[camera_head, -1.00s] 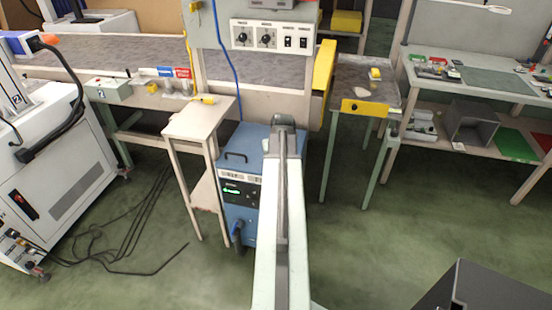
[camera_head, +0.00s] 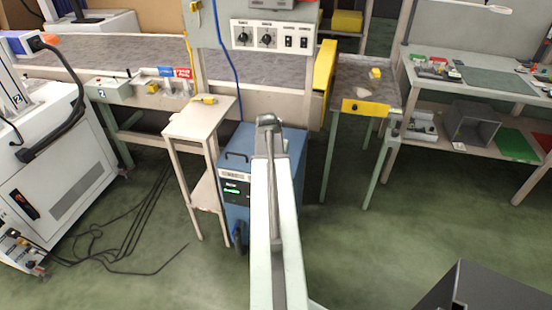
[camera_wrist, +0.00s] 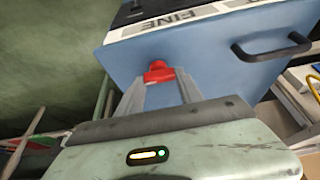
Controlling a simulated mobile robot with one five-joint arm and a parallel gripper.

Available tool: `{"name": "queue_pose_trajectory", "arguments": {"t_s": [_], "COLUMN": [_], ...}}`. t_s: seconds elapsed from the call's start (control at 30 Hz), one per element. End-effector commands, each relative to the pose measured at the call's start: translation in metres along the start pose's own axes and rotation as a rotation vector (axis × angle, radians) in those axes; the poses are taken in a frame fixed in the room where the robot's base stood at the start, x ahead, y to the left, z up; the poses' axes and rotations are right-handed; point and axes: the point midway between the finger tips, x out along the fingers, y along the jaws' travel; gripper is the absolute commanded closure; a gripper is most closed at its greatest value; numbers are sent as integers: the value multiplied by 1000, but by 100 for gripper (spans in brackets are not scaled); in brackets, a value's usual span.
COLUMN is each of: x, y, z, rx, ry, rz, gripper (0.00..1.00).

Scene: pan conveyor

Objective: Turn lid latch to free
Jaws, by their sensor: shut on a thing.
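The red latch (camera_wrist: 158,70) shows in the wrist view on the edge of the blue box (camera_wrist: 215,65), near a light label strip. My gripper (camera_wrist: 158,78) has its two grey fingers on either side of the latch and is shut on it. The blue box also shows in the head view (camera_head: 292,150), with a black handle and a lit front panel. In the head view my arm covers part of the box, and the latch and fingertips cannot be made out.
A small beige stand (camera_head: 200,122) with a yellow item is left of the box. A table with a yellow front plate (camera_head: 366,108) is to its right. Black cables (camera_head: 120,235) lie on the floor at left. A dark box (camera_head: 490,285) is front right.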

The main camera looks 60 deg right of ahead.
Motion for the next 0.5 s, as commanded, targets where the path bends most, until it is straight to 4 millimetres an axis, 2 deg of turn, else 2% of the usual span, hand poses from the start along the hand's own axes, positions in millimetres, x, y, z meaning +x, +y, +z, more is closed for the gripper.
{"name": "queue_pose_trajectory", "arguments": {"t_s": [0.3, 0.33, 0.4, 0.5], "x": [0, 0, 0, 0], "y": [-3, -3, -3, -2], "z": [3, 3, 3, 2], "rx": [2, 2, 2, 1], "ry": [-9, -9, -7, -6], "rz": [-5, -5, -4, -4], "gripper": [97, 54, 35, 35]}}
